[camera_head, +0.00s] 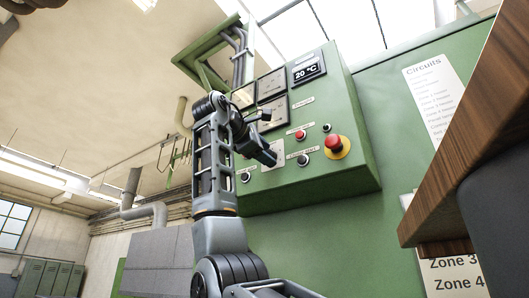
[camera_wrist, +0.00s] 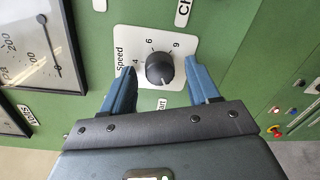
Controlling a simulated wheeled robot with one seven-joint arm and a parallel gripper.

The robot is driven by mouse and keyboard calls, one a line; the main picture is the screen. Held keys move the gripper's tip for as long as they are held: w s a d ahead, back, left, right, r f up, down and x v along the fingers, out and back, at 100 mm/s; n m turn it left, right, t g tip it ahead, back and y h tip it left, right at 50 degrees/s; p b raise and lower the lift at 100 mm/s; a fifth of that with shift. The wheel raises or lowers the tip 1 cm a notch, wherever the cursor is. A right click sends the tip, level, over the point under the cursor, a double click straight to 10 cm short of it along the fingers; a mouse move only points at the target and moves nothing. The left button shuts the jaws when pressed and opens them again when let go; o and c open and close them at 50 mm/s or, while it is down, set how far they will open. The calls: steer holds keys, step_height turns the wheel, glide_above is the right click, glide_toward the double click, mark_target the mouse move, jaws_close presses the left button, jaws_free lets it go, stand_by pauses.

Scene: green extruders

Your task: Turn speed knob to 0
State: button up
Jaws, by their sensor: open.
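The speed knob (camera_wrist: 159,68) is a round black dial on a white plate (camera_wrist: 148,42) marked "Speed", with the numbers 4, 6 and 9 readable around it. A pale mark shows on the knob's lower edge. My gripper (camera_wrist: 160,70) is open, with one blue finger on the left and one on the right of the knob. Both fingers look apart from the knob; their exact depth is hard to tell. In the head view my gripper (camera_head: 271,156) is at the front of the green control box (camera_head: 350,165) and hides the speed knob.
A red emergency button (camera_head: 333,142) on a yellow disc, a red button (camera_head: 300,134) and a black knob (camera_head: 303,159) sit right of my gripper. Gauges (camera_wrist: 38,55) are at left in the wrist view. A wooden edge (camera_head: 465,140) juts in at right.

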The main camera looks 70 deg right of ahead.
steer(key=shift+a, duration=0.1)
steer(key=b+v, duration=0.2)
steer(key=v, duration=0.5)
steer(key=shift+a, duration=0.3)
steer(key=shift+w, duration=0.1)
